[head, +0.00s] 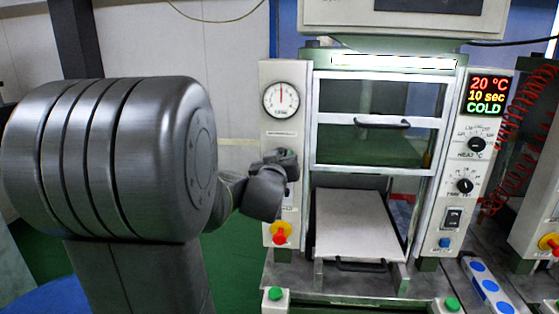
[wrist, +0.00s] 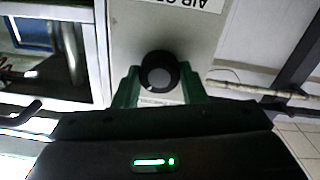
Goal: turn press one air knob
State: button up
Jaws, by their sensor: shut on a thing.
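The air knob (wrist: 158,68) is a round black knob with a grey face, on the pale panel of press one. In the wrist view it sits between the green fingers of my gripper (wrist: 160,90), which is shut on it. The panel label above it shows upside down and is partly cut off. In the head view my gripper (head: 288,162) is at the press's left panel (head: 270,190), below the round gauge (head: 281,100), and hides the knob. The gauge needle points about straight up.
The press display (head: 487,95) reads 20 °C, 10 sec, COLD. The HEAT knob (head: 477,144), a timer knob (head: 465,185) and a rocker switch (head: 453,218) are on the right panel. A red-and-yellow stop button (head: 280,235) is below my gripper. The glazed door (head: 380,121) has a black handle.

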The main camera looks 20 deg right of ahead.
jog(key=m+b, duration=0.4)
jog(key=shift+f, duration=0.15)
jog(key=m+b, duration=0.1)
jog(key=m, duration=0.2)
jog(key=shift+s+d+m+b, duration=0.1)
jog(key=shift+m+b, duration=1)
jog(key=shift+m, duration=1)
jog(key=o, duration=1)
jog(key=shift+s, duration=0.1)
